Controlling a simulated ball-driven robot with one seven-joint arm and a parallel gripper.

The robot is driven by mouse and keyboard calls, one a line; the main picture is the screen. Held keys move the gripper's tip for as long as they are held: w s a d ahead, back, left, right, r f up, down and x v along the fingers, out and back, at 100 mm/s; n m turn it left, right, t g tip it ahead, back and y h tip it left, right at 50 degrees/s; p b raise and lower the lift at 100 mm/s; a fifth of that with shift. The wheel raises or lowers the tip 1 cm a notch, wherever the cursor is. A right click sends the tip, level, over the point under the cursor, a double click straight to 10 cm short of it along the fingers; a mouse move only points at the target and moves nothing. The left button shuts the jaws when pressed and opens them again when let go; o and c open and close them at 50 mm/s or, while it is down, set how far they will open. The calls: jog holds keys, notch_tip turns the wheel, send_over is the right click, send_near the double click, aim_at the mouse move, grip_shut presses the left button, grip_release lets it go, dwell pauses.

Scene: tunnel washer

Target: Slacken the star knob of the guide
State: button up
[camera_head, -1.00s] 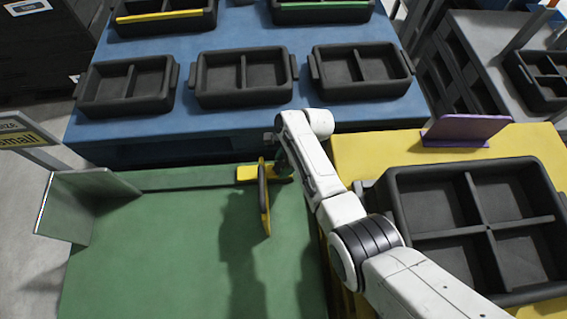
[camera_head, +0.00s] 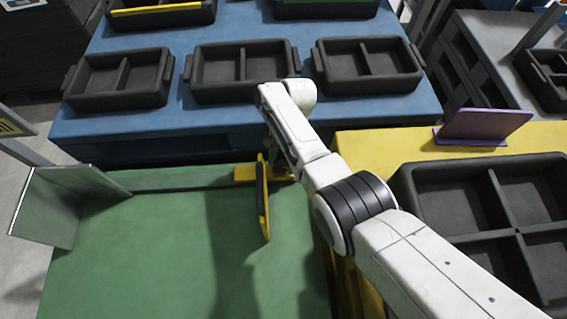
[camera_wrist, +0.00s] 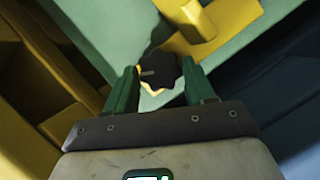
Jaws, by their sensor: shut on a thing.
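The black star knob (camera_wrist: 160,71) shows in the wrist view between the tips of the two green fingers of my gripper (camera_wrist: 158,82). The gripper is shut on it. In the head view the guide (camera_head: 263,198) is a yellow upright plate with a dark face, on a yellow foot (camera_head: 243,173) at the far right of the green table. The guide's yellow also shows in the wrist view (camera_wrist: 205,28). My arm hides the knob and most of the gripper in the head view.
The green table (camera_head: 150,270) is clear left of the guide, with a grey-green upright plate (camera_head: 62,205) at its left. A yellow table (camera_head: 375,150) with a black divided tray (camera_head: 410,180) and a purple plate (camera_head: 485,125) is right. Black trays (camera_head: 118,100) stand on the blue table behind.

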jog(key=n+h+b, duration=0.1)
jog(key=n, duration=0.1)
jog(key=n+b, duration=0.1)
jog(key=n, duration=0.1)
jog(key=shift+w+a+f+h+b, duration=0.1)
jog(key=shift+a+h+b, duration=0.1)
jog(key=shift+h+b, duration=0.15)
jog(key=shift+a+n+h+b, duration=0.15)
jog(key=shift+n+h+b, duration=0.45)
jog(key=shift+n, duration=1.6)
jog(key=o, duration=1.1)
jog(key=shift+c, duration=0.2)
